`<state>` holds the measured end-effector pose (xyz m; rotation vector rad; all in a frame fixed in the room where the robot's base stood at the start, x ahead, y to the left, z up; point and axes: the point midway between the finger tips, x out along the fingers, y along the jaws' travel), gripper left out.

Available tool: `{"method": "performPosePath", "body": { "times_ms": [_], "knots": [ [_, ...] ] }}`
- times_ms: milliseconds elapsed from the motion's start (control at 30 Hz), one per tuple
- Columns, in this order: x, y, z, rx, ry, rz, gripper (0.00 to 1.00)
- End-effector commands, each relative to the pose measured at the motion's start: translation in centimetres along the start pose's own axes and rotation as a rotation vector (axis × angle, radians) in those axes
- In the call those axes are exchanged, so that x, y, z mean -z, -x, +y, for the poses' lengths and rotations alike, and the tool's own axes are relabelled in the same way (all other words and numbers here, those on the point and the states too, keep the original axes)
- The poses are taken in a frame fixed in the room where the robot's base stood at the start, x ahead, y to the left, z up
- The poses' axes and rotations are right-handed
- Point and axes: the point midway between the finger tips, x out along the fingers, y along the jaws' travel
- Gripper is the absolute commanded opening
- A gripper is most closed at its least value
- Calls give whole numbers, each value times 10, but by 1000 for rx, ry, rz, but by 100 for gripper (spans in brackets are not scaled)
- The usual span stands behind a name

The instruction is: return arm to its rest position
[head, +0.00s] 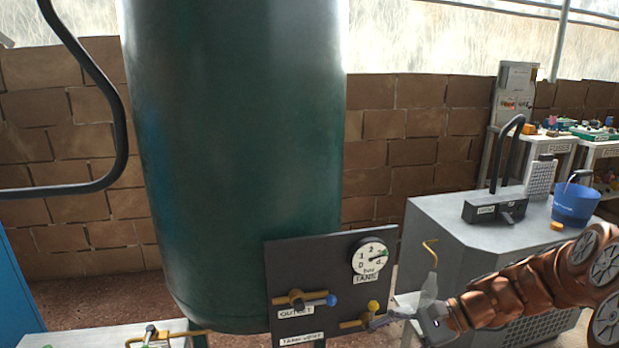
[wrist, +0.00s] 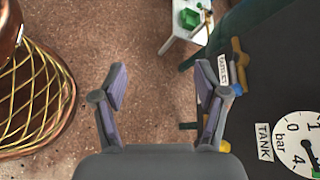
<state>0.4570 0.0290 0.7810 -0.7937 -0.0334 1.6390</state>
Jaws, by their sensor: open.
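My copper arm comes in from the right in the head view. My gripper (head: 408,312) is at its left end, just right of the dark tank panel (head: 285,260). In the wrist view my gripper (wrist: 160,86) shows its two purple-padded fingers spread wide with nothing between them. The floor shows beyond the gap. The right finger appears close to the panel (wrist: 275,75) and its valves, but I cannot tell whether it touches. A yellow-knobbed valve (head: 365,316) is beside the gripper in the head view.
A large green tank (head: 235,150) stands behind the panel, which carries a pressure gauge (head: 370,256) and a blue-tipped outlet valve (head: 305,299). A grey cabinet (head: 440,222) with a blue bucket (head: 575,204) stands behind my arm. A woven copper-coloured object (wrist: 30,100) is left in the wrist view.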

Motion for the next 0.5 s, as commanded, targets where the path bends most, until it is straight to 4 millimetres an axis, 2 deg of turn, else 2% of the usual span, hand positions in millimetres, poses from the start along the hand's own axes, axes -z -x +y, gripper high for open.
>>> {"method": "performPosePath", "body": {
  "times_ms": [33,100,267,500],
  "knots": [
    [-27,2,-1,-46,41,15,73],
    [-50,-1,5,-109,89,34,73],
    [-99,-2,23,-251,199,81,73],
    [-160,10,54,-456,363,159,73]
  ]
}}
